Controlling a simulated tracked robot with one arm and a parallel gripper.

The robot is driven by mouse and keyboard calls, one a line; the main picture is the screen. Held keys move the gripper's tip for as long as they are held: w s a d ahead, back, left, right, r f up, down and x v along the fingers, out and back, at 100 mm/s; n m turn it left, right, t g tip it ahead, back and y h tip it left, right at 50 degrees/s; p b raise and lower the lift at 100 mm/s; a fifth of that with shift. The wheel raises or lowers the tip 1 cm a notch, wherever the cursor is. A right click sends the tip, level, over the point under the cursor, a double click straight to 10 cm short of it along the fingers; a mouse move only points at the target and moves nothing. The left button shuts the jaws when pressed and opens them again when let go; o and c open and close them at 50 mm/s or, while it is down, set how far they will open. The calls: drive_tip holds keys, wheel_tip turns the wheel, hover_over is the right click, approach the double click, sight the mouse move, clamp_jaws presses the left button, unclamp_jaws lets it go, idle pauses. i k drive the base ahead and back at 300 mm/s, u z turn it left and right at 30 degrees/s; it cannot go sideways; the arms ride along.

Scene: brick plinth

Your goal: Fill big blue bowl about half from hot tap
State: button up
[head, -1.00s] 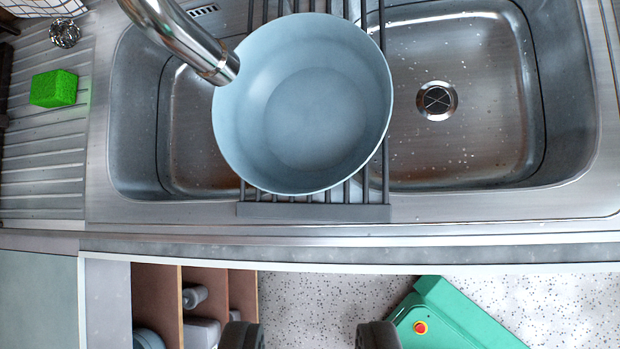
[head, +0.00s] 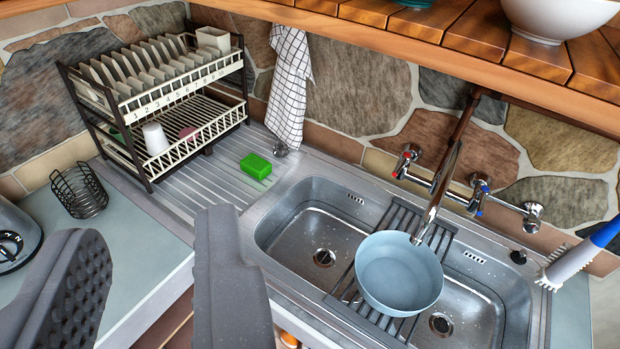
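The big blue bowl (head: 398,272) stands upright on a dark slatted rack (head: 345,287) across the middle of the double sink. It looks empty. The chrome spout (head: 432,208) ends over the bowl's back right rim, and no water shows from it. The tap with red marks (head: 406,160) is on the wall left of the spout. The tap with blue marks (head: 479,195) is to its right. My gripper (head: 150,270) is in the left foreground, its two fingers wide apart with nothing between them. It is apart from the bowl and taps.
A green sponge (head: 256,166) lies on the drainboard (head: 200,188). A dish rack (head: 160,110) stands behind it, with a checked towel (head: 289,85) hanging beside. A wooden shelf (head: 400,35) overhangs the taps, bearing a white bowl (head: 560,18). A brush (head: 575,260) is at right.

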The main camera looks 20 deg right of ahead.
sight(405, 158)
drive_tip(key=z, duration=0.9)
